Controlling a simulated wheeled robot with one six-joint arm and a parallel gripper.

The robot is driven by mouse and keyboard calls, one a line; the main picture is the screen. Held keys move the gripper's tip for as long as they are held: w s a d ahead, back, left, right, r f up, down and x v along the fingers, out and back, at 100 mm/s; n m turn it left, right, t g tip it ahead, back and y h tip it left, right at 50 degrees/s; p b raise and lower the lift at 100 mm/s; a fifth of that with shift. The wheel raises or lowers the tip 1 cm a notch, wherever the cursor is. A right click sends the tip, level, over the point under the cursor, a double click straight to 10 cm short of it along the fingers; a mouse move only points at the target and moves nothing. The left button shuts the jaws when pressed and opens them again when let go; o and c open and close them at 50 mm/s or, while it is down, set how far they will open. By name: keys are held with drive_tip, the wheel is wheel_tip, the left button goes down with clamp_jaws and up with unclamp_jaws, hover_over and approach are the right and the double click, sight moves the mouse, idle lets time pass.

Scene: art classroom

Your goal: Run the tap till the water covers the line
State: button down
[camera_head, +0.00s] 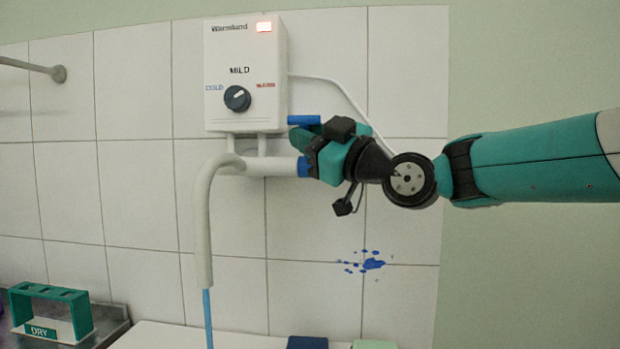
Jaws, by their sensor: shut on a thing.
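The white tap (255,168) runs along the tiled wall, and its long spout (202,230) bends down. A thin blue stream of water (207,318) falls from the spout and leaves the picture at the bottom. The tap's blue handle (304,119) is at its right end, partly hidden by my gripper. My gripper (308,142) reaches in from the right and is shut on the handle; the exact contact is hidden. The vessel under the stream, its line and the water level are out of view.
A white water heater (230,70) with a dial (237,98) hangs above the tap. A green rack marked DRY (50,312) stands at lower left. A dark blue item (307,343) and a pale green one (374,344) show at the bottom edge. Blue splashes (373,264) mark the tiles.

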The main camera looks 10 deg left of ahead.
drive_tip(key=b, duration=0.1)
drive_tip(key=f+n+b, duration=0.1)
drive_tip(key=b, duration=0.1)
drive_tip(key=shift+s+f+n+g+y, duration=0.1)
drive_tip(key=shift+s+n+g+y, duration=0.2)
drive_tip(key=shift+g+y, duration=0.1)
drive_tip(key=shift+n+b, duration=0.3)
drive_tip(key=shift+b, duration=0.4)
drive_tip(key=shift+s+r, duration=0.1)
drive_tip(key=shift+r, duration=0.1)
drive_tip(key=c, duration=1.2)
unclamp_jaws()
drive_tip(key=shift+o, duration=0.2)
drive_tip(key=shift+d, duration=0.15)
drive_tip(key=b+v, duration=0.6)
drive_tip(key=v, duration=1.1)
drive_tip(key=shift+f, duration=0.35)
